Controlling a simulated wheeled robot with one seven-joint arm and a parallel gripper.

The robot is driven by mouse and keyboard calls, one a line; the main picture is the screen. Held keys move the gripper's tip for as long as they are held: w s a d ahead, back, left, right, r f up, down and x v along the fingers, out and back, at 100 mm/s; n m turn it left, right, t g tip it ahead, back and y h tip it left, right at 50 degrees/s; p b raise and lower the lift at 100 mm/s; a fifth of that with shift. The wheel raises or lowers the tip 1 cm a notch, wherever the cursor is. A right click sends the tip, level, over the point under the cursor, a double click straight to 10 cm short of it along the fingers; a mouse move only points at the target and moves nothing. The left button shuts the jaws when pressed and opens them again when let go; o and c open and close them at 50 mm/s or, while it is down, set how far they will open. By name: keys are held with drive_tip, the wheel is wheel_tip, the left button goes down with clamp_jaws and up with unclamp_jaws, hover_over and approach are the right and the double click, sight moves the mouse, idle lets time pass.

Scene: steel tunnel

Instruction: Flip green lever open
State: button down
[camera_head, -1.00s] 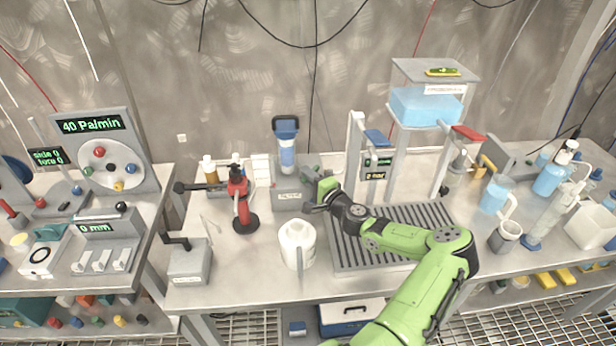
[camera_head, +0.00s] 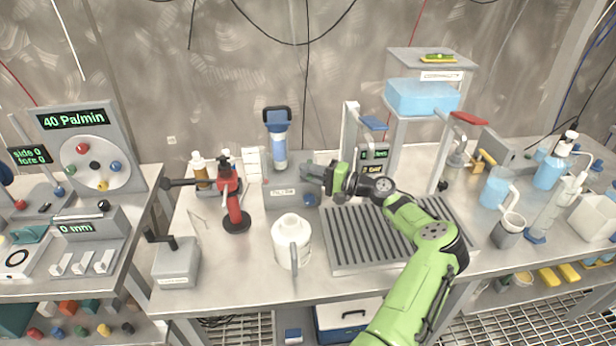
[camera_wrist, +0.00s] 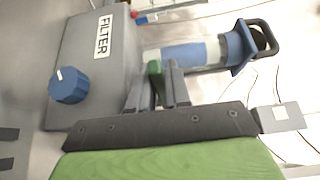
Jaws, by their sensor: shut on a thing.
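The green lever (camera_wrist: 154,68) shows in the wrist view as a small green piece at the side of the filter unit. My gripper (camera_wrist: 158,80) is shut on it, with one dark finger on each side. The grey filter block (camera_wrist: 100,50) carries a label reading FILTER and a blue knob (camera_wrist: 68,86). A clear and blue cartridge (camera_wrist: 185,53) extends from the block and has a dark blue cap. In the head view my gripper (camera_head: 312,178) is at the right of the filter block (camera_head: 283,194), below the cartridge (camera_head: 279,149). The lever is hidden there by my gripper.
A white jug (camera_head: 290,244) stands in front of the filter. A red lever device (camera_head: 235,210) stands left of it. A grey drain grate (camera_head: 372,240) lies under my arm. A stand with a blue water tank (camera_head: 422,97) rises to the right.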

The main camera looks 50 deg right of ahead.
drive_tip(key=shift+f, duration=0.1)
idle(0.3)
drive_tip(key=c, duration=1.2)
unclamp_jaws()
drive_tip(key=shift+o, duration=0.2)
drive_tip(key=p+v, duration=0.1)
drive_tip(key=v, duration=1.5)
drive_tip(key=shift+d, duration=0.15)
drive_tip(key=shift+w, duration=0.1)
drive_tip(key=shift+c, duration=0.4)
